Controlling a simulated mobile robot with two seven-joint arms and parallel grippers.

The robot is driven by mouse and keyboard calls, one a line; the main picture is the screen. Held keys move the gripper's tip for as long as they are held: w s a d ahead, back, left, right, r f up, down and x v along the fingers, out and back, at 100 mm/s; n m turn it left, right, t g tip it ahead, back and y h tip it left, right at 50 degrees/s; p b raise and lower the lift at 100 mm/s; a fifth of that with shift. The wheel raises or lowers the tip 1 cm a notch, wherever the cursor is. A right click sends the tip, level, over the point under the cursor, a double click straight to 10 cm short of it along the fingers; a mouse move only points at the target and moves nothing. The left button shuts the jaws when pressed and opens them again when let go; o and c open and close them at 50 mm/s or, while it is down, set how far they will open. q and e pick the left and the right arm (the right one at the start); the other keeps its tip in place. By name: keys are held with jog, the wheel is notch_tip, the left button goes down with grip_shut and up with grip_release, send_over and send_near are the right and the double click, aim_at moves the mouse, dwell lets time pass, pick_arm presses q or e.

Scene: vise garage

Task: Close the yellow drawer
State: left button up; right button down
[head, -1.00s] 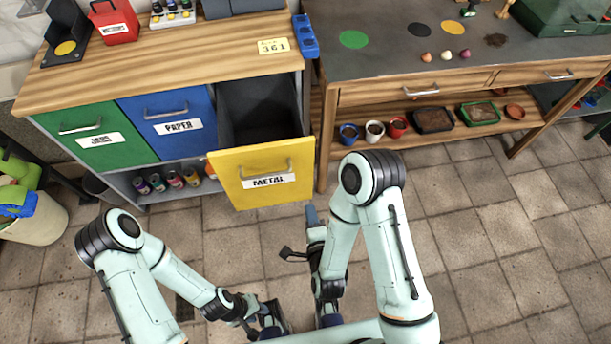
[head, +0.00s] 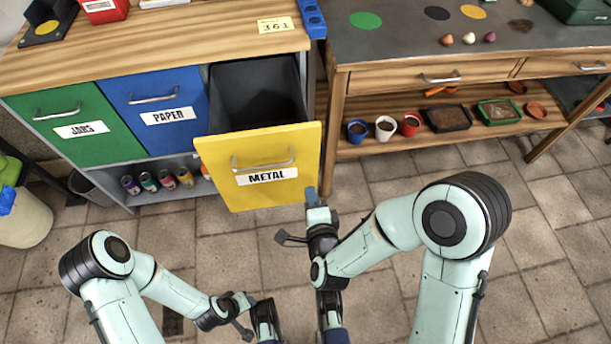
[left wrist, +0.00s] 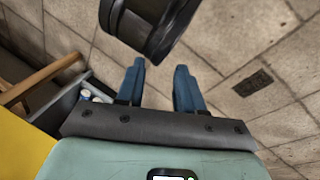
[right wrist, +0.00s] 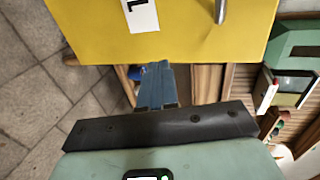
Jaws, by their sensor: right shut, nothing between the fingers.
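The yellow drawer (head: 260,168), labelled METAL, stands pulled out of the cabinet, with its dark inside showing from above. Its front and silver handle also show in the right wrist view (right wrist: 170,30). My right gripper (head: 311,196) is shut and empty, just in front of the drawer's lower right corner; whether it touches the front I cannot tell. Its closed blue fingertips (right wrist: 157,82) show below the yellow front in the right wrist view. My left gripper is low at the bottom of the head view; its blue fingers (left wrist: 160,85) stand apart, with nothing between them.
The green JARS drawer (head: 75,125) and blue PAPER drawer (head: 155,112) are shut. Several cans (head: 165,180) stand on the shelf below. A workbench (head: 430,75) with pots stands at the right. The tiled floor before the drawer is clear.

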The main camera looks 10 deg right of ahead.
aim_at(304, 163)
pick_arm(q)
jog(key=shift+w+a+f, duration=0.3)
jog(key=shift+w, duration=0.3)
pick_arm(e)
jog(key=x, duration=0.5)
jog(key=r+x, duration=0.1)
jog(key=x, duration=0.2)
jog(key=shift+w+r, duration=0.1)
jog(key=shift+w, duration=0.1)
jog(key=shift+w, duration=0.1)
